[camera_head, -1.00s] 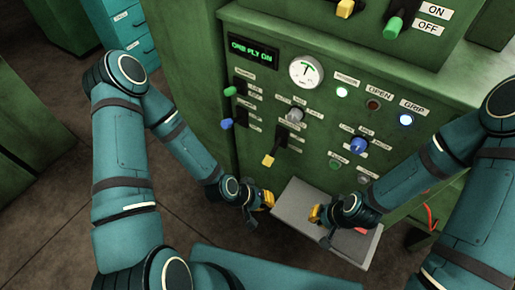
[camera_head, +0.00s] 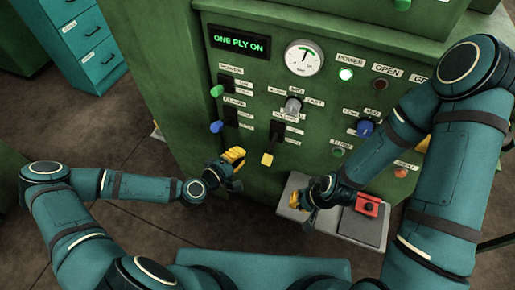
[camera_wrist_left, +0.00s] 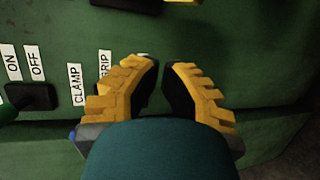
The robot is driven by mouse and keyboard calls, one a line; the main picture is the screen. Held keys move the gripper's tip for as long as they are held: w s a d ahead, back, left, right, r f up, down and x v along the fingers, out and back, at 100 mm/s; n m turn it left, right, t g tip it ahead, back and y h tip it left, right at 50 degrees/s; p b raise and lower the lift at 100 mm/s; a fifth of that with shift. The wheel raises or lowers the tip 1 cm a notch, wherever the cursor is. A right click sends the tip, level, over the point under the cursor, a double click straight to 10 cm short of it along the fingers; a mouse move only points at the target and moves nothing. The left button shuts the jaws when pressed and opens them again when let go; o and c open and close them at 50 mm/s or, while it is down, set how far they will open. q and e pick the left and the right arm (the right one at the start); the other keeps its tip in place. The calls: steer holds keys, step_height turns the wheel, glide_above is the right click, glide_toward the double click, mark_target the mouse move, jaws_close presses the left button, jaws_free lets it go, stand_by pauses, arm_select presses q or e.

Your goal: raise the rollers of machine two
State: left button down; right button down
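The green machine's panel (camera_head: 262,70) faces me, with a lit display (camera_head: 239,42) reading "ONE PLY ON". On it are a green-tipped lever (camera_head: 216,91), a blue-tipped lever (camera_head: 216,127), a yellow-tipped lever (camera_head: 267,159), a grey knob (camera_head: 293,106) and a blue knob (camera_head: 365,128). No rollers are recognisable. My left gripper (camera_head: 238,156) is before the panel, below the blue lever and left of the yellow one. In the left wrist view (camera_wrist_left: 164,65) its yellow fingers are slightly apart and empty near the "CLAMP" label (camera_wrist_left: 76,85). My right gripper (camera_head: 300,200) is over the grey box; its fingers are unclear.
The grey box (camera_head: 340,222) at the machine's foot carries a red button (camera_head: 367,205). The power lamp (camera_head: 345,74) is lit; the open lamp (camera_head: 380,84) is dark. My right arm hides the panel's right part. Teal drawers (camera_head: 90,45) stand back left.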

mark_target(266, 137)
arm_select(q)
steer(key=shift+d, duration=0.1)
steer(key=b+x, duration=0.1)
steer(key=x, duration=0.8)
steer(key=shift+w+f, duration=0.1)
steer(key=shift+f, duration=0.05)
steer(key=shift+w+d+b, duration=0.15)
steer(key=shift+d+b, duration=0.15)
steer(key=shift+d, duration=0.05)
steer(key=shift+s+d+r, duration=0.2)
steer(key=shift+s, duration=0.65)
steer(key=shift+s+d+r, duration=0.15)
steer(key=shift+s+d, duration=0.1)
steer(key=shift+s, duration=0.65)
